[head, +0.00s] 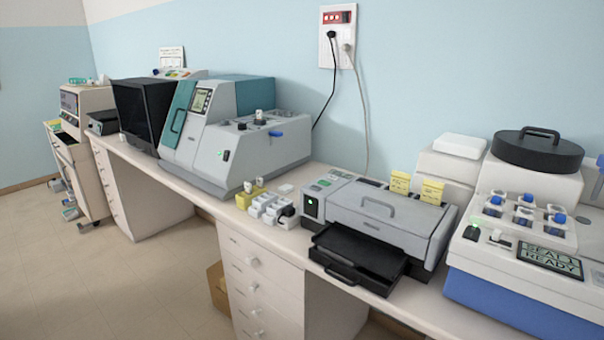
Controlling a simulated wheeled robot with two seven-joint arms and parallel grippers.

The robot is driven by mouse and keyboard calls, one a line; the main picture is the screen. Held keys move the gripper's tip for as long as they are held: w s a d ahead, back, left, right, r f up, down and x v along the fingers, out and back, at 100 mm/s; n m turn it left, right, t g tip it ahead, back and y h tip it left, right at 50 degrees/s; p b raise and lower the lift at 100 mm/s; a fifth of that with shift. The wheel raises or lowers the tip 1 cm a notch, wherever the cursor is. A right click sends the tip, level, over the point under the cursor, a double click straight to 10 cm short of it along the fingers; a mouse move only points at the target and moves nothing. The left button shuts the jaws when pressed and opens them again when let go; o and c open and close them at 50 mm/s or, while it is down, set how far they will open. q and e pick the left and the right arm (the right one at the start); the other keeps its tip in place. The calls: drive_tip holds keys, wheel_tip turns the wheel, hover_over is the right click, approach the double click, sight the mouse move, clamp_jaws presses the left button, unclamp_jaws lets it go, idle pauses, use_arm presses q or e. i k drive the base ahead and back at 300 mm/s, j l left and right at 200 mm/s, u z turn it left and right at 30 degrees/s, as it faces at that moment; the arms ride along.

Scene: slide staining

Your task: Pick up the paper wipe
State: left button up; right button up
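I cannot make out a paper wipe for certain. A small flat white piece (286,188) lies on the bench behind a white compartment rack (268,207); it is too small to tell what it is. A flat white block (460,146) sits on top of the machine at the right, and I cannot tell whether it is paper. Neither of my grippers shows in the head view.
A long bench (205,200) runs along the blue wall. It carries a grey and teal machine (235,140), a grey machine (385,220) with a black tray (355,262) jutting out, and a white-blue machine (520,300). Floor (110,285) is open at left.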

sight(285, 189)
drive_tip(key=i+j+z, duration=0.6)
drive_tip(key=j, duration=0.35)
drive_tip(key=i+j+z, duration=0.2)
drive_tip(key=j, duration=0.2)
drive_tip(key=i+j+z, duration=0.2)
drive_tip(key=j, duration=0.2)
